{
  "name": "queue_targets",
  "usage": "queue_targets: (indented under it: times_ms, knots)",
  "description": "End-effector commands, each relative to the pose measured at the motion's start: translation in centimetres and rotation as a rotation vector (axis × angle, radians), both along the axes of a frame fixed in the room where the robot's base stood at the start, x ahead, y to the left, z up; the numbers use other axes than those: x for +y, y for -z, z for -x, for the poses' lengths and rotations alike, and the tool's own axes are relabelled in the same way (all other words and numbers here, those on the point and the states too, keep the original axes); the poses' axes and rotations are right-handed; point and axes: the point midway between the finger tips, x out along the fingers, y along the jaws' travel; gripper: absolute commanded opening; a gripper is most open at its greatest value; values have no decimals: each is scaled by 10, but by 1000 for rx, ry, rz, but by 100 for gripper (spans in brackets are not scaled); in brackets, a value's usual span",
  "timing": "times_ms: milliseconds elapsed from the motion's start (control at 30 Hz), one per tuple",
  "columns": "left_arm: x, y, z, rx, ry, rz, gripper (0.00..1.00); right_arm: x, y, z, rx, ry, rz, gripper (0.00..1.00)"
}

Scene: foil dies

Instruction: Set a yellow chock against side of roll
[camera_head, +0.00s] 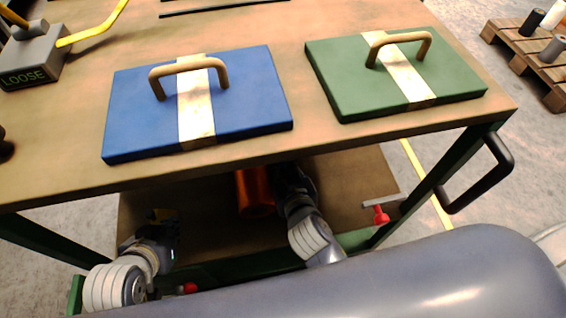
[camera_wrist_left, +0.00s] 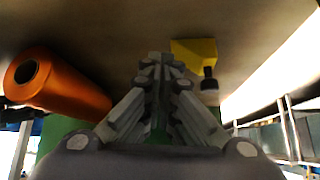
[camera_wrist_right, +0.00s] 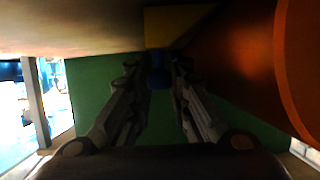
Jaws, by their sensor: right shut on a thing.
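The orange roll (camera_head: 255,192) lies on the lower shelf under the table; it also shows in the left wrist view (camera_wrist_left: 62,85) and right wrist view (camera_wrist_right: 245,65). My right gripper (camera_wrist_right: 157,68) is shut on the blue knob (camera_wrist_right: 158,78) of a yellow chock (camera_wrist_right: 172,24), right beside the roll. Whether chock and roll touch I cannot tell. Another yellow chock (camera_wrist_left: 194,52) with a dark knob stands just beyond my left gripper (camera_wrist_left: 160,60), which is shut and empty; it shows partly in the head view (camera_head: 160,214). The right fingertips are hidden in the head view.
The tabletop (camera_head: 300,145) overhangs the shelf (camera_head: 350,180). On it lie a blue plate (camera_head: 245,105) and a green plate (camera_head: 340,85) with handles, and a grey block (camera_head: 30,62) marked LOOSE. A red clamp knob (camera_head: 381,214) sits at the shelf's right.

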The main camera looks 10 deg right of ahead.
Motion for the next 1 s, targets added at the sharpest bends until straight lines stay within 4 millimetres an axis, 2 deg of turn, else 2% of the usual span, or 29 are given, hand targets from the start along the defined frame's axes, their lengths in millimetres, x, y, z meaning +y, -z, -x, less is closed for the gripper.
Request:
queue_targets:
  times_ms: [333,367,400,833,1000]
  knots:
    - [-2,-3,-6,-32,3,7,0,0,3,0,0,0,-1,0]
    - [-2,-4,-6,-34,3,7,0,0,3,0,0,0,0,25]
    - [-2,-4,-6,-33,3,7,0,0,3,0,0,0,0,26]
    - [-1,-3,-3,-15,1,4,0,0,-1,0,-1,0,1,26]
    - [7,8,19,97,-8,-21,0,0,-10,24,4,1,-3,26]
